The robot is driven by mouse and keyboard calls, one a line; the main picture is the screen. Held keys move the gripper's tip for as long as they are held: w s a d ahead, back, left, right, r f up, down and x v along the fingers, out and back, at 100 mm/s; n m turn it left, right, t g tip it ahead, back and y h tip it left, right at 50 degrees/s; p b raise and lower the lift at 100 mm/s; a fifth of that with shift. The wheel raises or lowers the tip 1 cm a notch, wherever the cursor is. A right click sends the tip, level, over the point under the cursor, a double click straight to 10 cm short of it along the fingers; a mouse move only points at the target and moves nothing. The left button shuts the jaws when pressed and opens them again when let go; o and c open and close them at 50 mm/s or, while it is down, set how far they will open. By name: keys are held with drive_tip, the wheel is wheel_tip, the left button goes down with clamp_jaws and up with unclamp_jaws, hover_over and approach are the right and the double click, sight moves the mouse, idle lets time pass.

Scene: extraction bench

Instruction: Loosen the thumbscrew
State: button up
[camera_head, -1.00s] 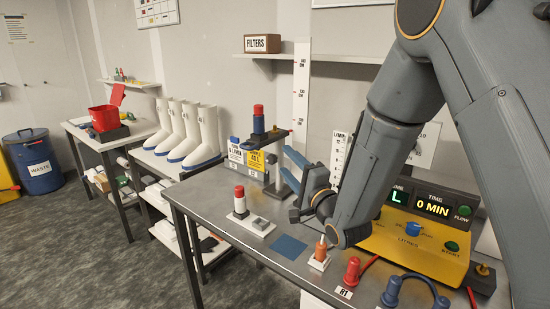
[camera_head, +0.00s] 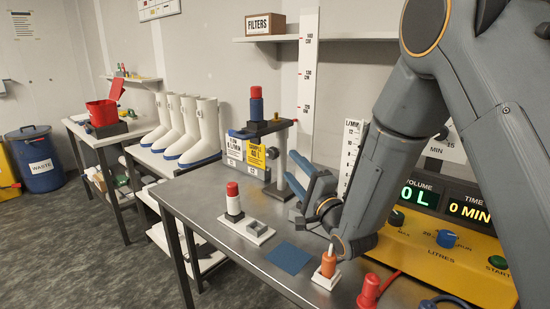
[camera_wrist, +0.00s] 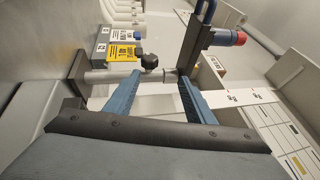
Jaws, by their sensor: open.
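A metal stand has an upright post (camera_head: 282,155) and a dark arm near its top. A cylinder with a blue body and red cap (camera_head: 256,102) stands on that arm. In the wrist view the post (camera_wrist: 110,77) runs sideways, and a black thumbscrew knob (camera_wrist: 148,62) sticks out beside it. I cannot make out the knob in the head view. My gripper (camera_wrist: 158,76) is open, with its two blue fingers apart and the post passing between or behind their tips. No contact with the knob is visible. My gripper (camera_head: 295,170) is close to the post in the head view.
Yellow and white label boxes (camera_head: 254,153) stand by the stand base. A red-and-white cylinder (camera_head: 233,198) and an orange plug (camera_head: 328,263) stand on the metal bench (camera_head: 190,188). A yellow control console (camera_head: 420,255) is at right. A blue mat (camera_head: 289,258) lies clear.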

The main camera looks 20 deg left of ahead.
sight(276, 154)
drive_tip(key=p+x, duration=0.1)
drive_tip(key=x, duration=0.3)
drive_tip(key=f+p+x, duration=0.1)
drive_tip(key=x, duration=0.3)
drive_tip(key=f+p+x, duration=0.1)
drive_tip(key=x, duration=0.3)
drive_tip(key=shift+w+a+f, duration=0.1)
drive_tip(key=shift+w+a, duration=0.3)
drive_tip(key=shift+a, duration=0.05)
drive_tip(key=c, duration=1.1)
drive_tip(key=shift+o, duration=0.2)
drive_tip(key=shift+p, duration=0.3)
drive_tip(key=shift+r+n+g+h+p, duration=0.2)
drive_tip(key=shift+n+g+h+p, duration=0.45)
drive_tip(key=shift+g+p, duration=0.25)
drive_tip(key=shift+f+n+g+h+p, duration=0.15)
drive_tip(key=shift+n+g+h+p, duration=0.4)
drive_tip(key=shift+g+h+p, duration=0.65)
drive_tip(key=shift+f, duration=0.1)
